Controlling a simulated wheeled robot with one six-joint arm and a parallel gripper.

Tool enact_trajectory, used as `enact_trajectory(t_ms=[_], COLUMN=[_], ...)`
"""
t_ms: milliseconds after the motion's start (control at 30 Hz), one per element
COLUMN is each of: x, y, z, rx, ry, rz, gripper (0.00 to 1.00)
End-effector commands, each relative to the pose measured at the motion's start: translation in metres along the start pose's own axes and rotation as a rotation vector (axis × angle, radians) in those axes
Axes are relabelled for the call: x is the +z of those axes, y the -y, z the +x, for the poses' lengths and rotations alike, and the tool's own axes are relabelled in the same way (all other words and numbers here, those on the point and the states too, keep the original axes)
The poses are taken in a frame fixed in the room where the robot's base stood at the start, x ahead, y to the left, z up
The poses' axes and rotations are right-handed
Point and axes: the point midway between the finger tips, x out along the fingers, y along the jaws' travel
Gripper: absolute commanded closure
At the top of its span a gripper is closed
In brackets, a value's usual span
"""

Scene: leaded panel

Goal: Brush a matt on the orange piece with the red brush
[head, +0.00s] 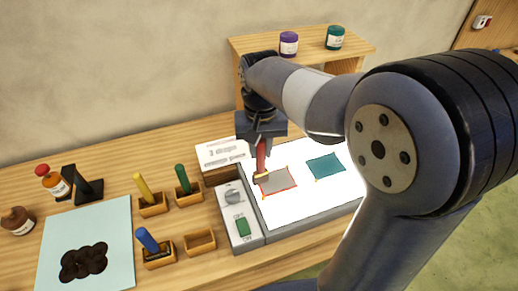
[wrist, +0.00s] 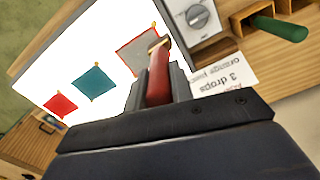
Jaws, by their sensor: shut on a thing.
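My gripper (head: 262,138) is shut on the red brush (head: 261,158), and the brush points down with its pale tip at the left edge of a grey piece. The brush handle also shows between the jaws in the wrist view (wrist: 158,85). The grey piece (head: 279,181) has an orange-red outline and lies on the lit white panel (head: 310,205); its face looks dull grey, in the wrist view too (wrist: 138,55). I cannot tell whether the tip touches it. A teal piece (head: 326,166) lies to its right. A red piece (wrist: 60,103) shows beyond the teal one in the wrist view.
A box with a dial and green switch (head: 242,226) borders the panel. Yellow (head: 143,187), green (head: 182,178) and blue (head: 147,240) brushes stand in wooden holders; one holder (head: 200,242) is empty. A card reading "3 drops" (head: 222,152) stands behind. Bottles and a dark-blotched sheet (head: 115,215) are left.

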Motion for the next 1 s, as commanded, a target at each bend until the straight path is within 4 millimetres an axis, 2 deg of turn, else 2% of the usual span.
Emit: enact_trajectory(t_ms=[33,400,1000], x=[0.0,-0.002,-0.002], y=[-0.001,-0.005,-0.006], z=[-0.009,-0.04,-0.04], rx=[0.0,0.0,0.0], ry=[-0.001,-0.001,-0.001], rz=[0.001,0.002,0.001], gripper=[1.0,1.0,1.0])
